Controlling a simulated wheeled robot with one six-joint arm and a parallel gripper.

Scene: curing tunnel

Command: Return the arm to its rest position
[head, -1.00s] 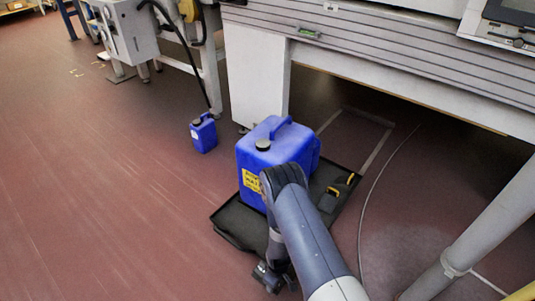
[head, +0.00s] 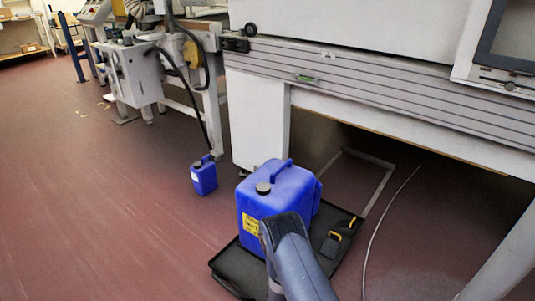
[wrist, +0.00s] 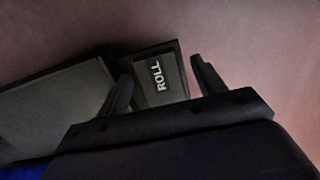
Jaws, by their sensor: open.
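My gripper (wrist: 163,85) is open in the wrist view, with its two dark fingers apart and nothing held between them. In the head view my arm (head: 292,258) comes up from the bottom edge, bent in front of the large blue canister (head: 272,200). The gripper itself is out of that view, below the bottom edge.
The canister stands in a black tray (head: 232,268) on the red floor. Dark items with yellow parts (head: 335,240) lie in the tray. A small blue jug (head: 203,177) stands behind. The grey machine (head: 380,88) overhangs at right. Floor at left is clear.

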